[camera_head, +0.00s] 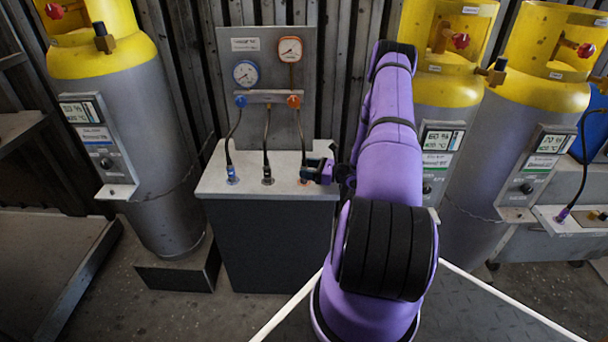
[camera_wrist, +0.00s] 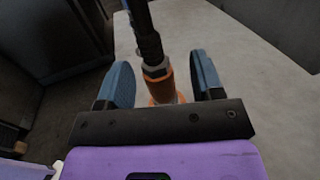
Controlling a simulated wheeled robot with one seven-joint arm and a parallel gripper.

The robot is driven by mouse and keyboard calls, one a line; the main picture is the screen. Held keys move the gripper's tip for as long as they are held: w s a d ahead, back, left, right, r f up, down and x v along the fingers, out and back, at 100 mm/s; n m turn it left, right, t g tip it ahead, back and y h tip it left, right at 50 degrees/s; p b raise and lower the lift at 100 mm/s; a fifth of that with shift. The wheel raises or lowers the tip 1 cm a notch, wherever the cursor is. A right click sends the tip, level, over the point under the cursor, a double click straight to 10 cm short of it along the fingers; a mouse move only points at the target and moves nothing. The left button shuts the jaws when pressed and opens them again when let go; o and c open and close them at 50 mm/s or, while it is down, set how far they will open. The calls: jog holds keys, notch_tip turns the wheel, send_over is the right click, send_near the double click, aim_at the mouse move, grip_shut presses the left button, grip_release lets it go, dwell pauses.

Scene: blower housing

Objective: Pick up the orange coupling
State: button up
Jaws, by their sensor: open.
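The orange coupling (camera_wrist: 163,88) shows in the wrist view as an orange and silver piece at the end of a black hose. It stands at the pale bench top. My gripper (camera_wrist: 161,74) is open, with one blue-padded finger on each side of the coupling and a visible gap to both. In the head view my gripper (camera_head: 312,172) is low over the right part of the bench top. A little of the orange coupling (camera_head: 303,181) shows there; the rest is hidden by the fingers.
A grey bench (camera_head: 215,183) also holds a blue coupling (camera_head: 232,175) and a middle hose end (camera_head: 267,176). Behind stands a panel with a blue gauge (camera_head: 246,73) and an orange gauge (camera_head: 290,49). Yellow-topped cylinders (camera_head: 135,115) flank the bench.

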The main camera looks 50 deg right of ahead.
aim_at(307, 167)
jog(key=x, duration=0.3)
jog(key=shift+w+a, duration=0.1)
jog(key=shift+a, duration=0.1)
jog(key=c, duration=1.1)
jog(key=shift+r, duration=0.1)
jog(key=shift+r, duration=0.1)
jog(key=shift+r, duration=0.65)
jog(key=s+d+r, duration=0.1)
jog(key=s, duration=0.4)
jog(key=s+d+r, duration=0.1)
jog(key=s, duration=0.4)
jog(key=s+d+r, duration=0.1)
jog(key=s, duration=0.4)
jog(key=shift+s+r, duration=0.25)
jog(key=shift+s, duration=0.15)
